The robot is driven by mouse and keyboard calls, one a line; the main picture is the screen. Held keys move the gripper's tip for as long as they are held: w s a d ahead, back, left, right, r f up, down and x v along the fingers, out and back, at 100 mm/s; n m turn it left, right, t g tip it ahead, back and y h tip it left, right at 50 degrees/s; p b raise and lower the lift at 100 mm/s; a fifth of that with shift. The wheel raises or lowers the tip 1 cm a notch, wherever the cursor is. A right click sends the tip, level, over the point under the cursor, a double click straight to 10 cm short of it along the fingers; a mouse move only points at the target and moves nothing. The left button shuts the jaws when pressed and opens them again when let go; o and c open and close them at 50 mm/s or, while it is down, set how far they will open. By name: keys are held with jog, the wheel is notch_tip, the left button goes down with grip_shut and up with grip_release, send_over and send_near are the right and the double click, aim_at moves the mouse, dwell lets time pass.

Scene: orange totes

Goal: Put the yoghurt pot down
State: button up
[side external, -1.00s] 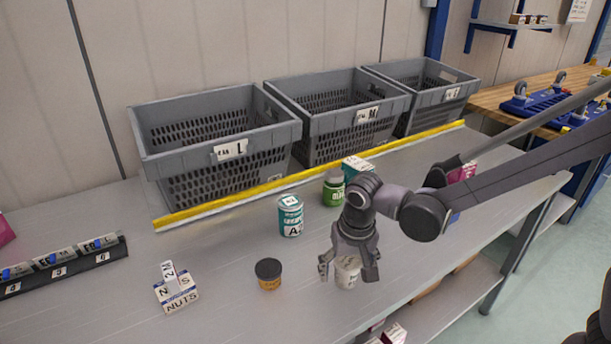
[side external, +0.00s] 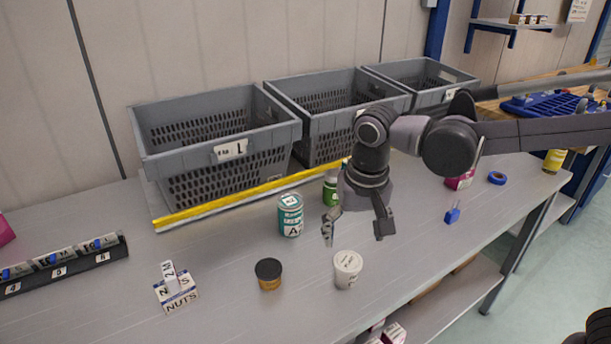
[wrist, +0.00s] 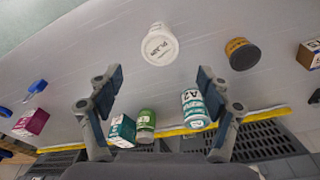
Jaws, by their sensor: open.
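The yoghurt pot (side external: 347,270), a white tub with a pale lid, stands upright on the grey table near its front edge. In the wrist view the pot (wrist: 159,46) shows beyond the fingertips, with dark lettering on its lid. My gripper (side external: 357,232) is open and empty above the table, higher than the pot and slightly behind it. In the wrist view its two fingers (wrist: 158,88) are spread wide apart, and nothing is between them touching either pad.
A black-lidded jar (side external: 268,274) stands left of the pot. A teal can (side external: 290,216) and a green jar (side external: 331,188) stand behind. A nuts box (side external: 176,292) lies further left. Grey crates (side external: 215,160) line the back behind a yellow strip (side external: 240,196).

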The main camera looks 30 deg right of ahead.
jog(key=shift+s+d+r, duration=0.1)
jog(key=shift+d+r, duration=0.05)
jog(key=shift+r, duration=0.05)
jog(key=s+d+f+n+t, duration=0.1)
jog(key=s+d+n+t, duration=0.3)
jog(key=s+d, duration=0.4)
jog(key=d+t, duration=0.1)
jog(key=d, duration=0.4)
jog(key=shift+d+t+y, duration=0.2)
jog(key=shift+t+y, duration=0.1)
